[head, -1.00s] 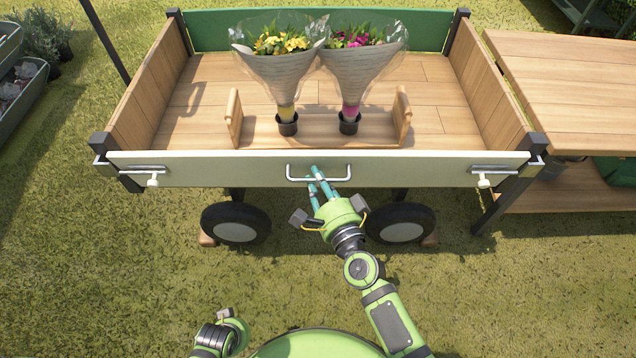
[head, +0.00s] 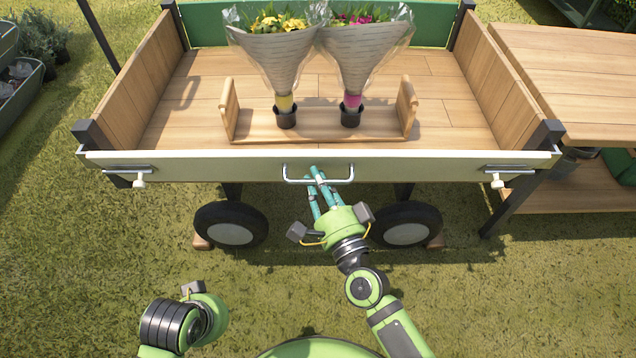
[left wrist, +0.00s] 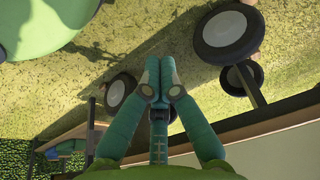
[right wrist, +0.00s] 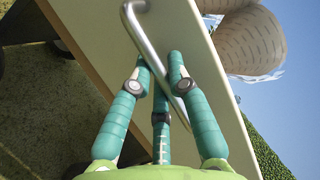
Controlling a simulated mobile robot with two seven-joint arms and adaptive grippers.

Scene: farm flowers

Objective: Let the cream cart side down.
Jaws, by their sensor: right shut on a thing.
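The cream cart side (head: 230,167) is the long front board of the wooden cart. Its top edge stands slightly out from the dark corner posts (head: 92,132), leaning toward me. A metal handle (head: 318,181) sits mid-board. My right gripper (head: 317,172) is shut on this handle; the right wrist view shows the bar (right wrist: 150,45) between its fingers. A metal latch with a white knob is near each end, left (head: 139,179) and right (head: 496,180). My left gripper (left wrist: 160,62) is shut and empty, low at the left, apart from the cart; its fingertips are hidden in the head view.
Two wrapped bouquets, yellow (head: 273,60) and pink (head: 356,62), stand upright in a wooden holder (head: 318,125) on the cart bed. Wheels (head: 231,225) are below the board. A wooden table (head: 570,85) adjoins at right. Open grass lies in front.

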